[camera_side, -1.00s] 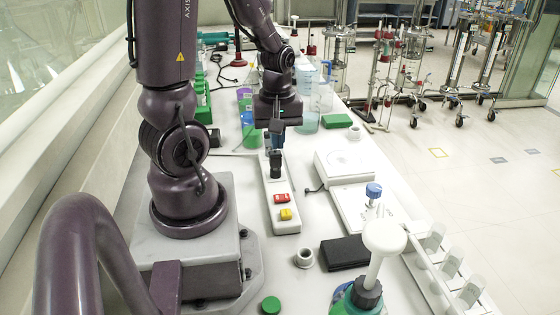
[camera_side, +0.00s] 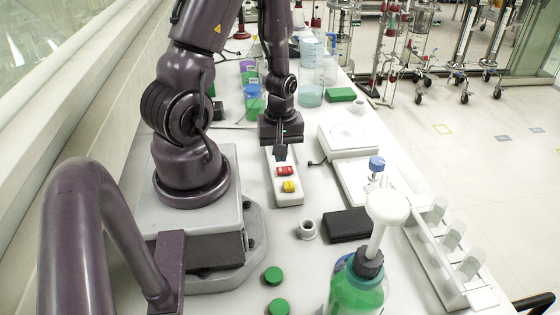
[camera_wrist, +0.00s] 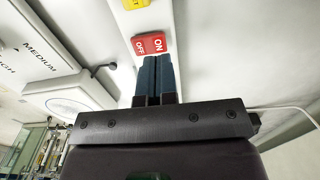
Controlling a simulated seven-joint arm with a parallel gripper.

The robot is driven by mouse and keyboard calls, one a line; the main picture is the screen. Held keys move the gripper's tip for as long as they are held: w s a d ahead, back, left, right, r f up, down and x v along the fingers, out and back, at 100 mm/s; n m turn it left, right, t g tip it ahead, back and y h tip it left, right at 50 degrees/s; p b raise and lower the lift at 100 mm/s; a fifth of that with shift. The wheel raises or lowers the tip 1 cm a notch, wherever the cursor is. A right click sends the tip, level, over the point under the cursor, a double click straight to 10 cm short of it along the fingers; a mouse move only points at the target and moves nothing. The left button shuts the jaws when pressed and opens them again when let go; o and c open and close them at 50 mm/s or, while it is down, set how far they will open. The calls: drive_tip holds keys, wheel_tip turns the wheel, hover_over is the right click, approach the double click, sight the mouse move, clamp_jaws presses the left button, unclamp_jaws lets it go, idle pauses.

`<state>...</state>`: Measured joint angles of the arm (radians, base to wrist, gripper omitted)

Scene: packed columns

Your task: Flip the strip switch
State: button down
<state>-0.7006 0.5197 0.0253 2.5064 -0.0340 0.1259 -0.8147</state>
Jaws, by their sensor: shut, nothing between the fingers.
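The white power strip (camera_side: 287,197) lies on the bench and carries a red rocker switch (camera_side: 284,171) and a yellow switch (camera_side: 289,186). In the wrist view the red switch (camera_wrist: 150,44) reads ON and OFF, and part of the yellow switch (camera_wrist: 134,3) shows at the top edge. My gripper (camera_side: 281,158) is over the strip, just behind the red switch in the side view. In the wrist view its dark blue fingertips (camera_wrist: 157,60) are together and empty, close to the red switch. I cannot tell whether they touch it. My gripper hides the strip's far part.
A white hotplate (camera_side: 348,138) and a white balance-like device (camera_side: 366,182) stand right of the strip. A black box (camera_side: 347,224) and a green-filled wash bottle (camera_side: 358,285) are nearer. Green caps (camera_side: 274,274) lie at the front. Beakers stand behind.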

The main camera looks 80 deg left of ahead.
sight(286, 169)
drive_tip(key=shift+f, duration=1.45)
drive_tip(key=shift+f, duration=0.2)
drive_tip(key=shift+w, duration=0.1)
drive_tip(key=shift+w+r, duration=0.3)
drive_tip(key=shift+w, duration=0.35)
drive_tip(key=shift+r, duration=0.1)
wheel_tip(286, 169, up, 14)
drive_tip(key=s, duration=0.2)
drive_tip(key=shift+s+f, duration=0.1)
drive_tip(key=shift+f, duration=0.1)
